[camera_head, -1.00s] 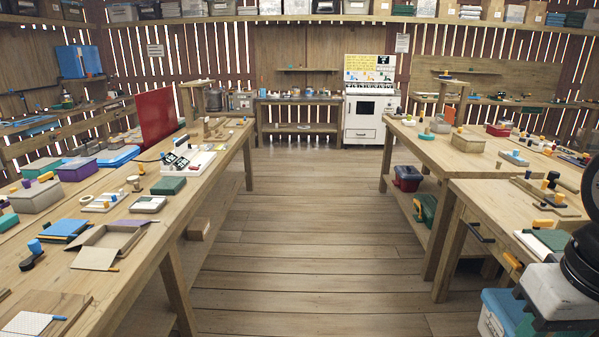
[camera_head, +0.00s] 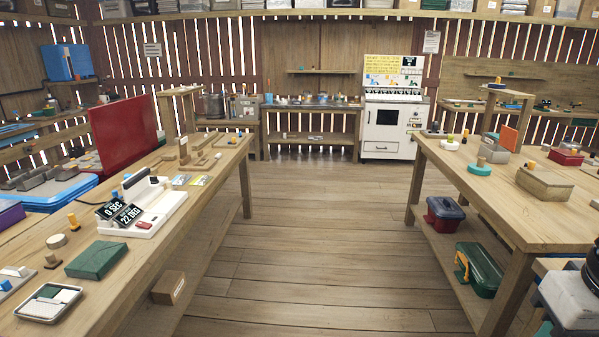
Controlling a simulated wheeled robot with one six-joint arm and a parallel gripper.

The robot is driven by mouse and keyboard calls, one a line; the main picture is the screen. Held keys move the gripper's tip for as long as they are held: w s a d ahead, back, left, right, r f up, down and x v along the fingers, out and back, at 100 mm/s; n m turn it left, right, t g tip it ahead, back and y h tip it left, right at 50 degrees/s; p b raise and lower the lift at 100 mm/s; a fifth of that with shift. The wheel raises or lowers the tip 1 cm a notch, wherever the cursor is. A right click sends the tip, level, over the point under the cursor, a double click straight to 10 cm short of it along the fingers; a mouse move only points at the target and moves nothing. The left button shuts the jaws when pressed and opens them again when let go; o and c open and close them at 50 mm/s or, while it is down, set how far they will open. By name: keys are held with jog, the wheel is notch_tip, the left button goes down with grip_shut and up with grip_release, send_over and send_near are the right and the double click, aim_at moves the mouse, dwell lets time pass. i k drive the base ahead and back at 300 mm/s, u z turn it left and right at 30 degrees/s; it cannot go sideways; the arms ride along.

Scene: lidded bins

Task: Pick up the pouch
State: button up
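I cannot make out a pouch for certain in this view. Many small items on the tables are too small or far off to identify. My gripper is not in view; only a dark and pale part of my own body shows at the lower right edge.
A right table (camera_head: 492,203) has red (camera_head: 445,217) and green (camera_head: 480,268) cases below. Between lies clear floor (camera_head: 300,250); a white machine (camera_head: 391,118) stands behind.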

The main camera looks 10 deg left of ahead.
aim_at(201, 181)
jog(key=u, duration=0.25)
jog(key=i, duration=1.95)
jog(key=u, duration=0.7)
jog(key=i, duration=1.85)
jog(key=u, duration=0.35)
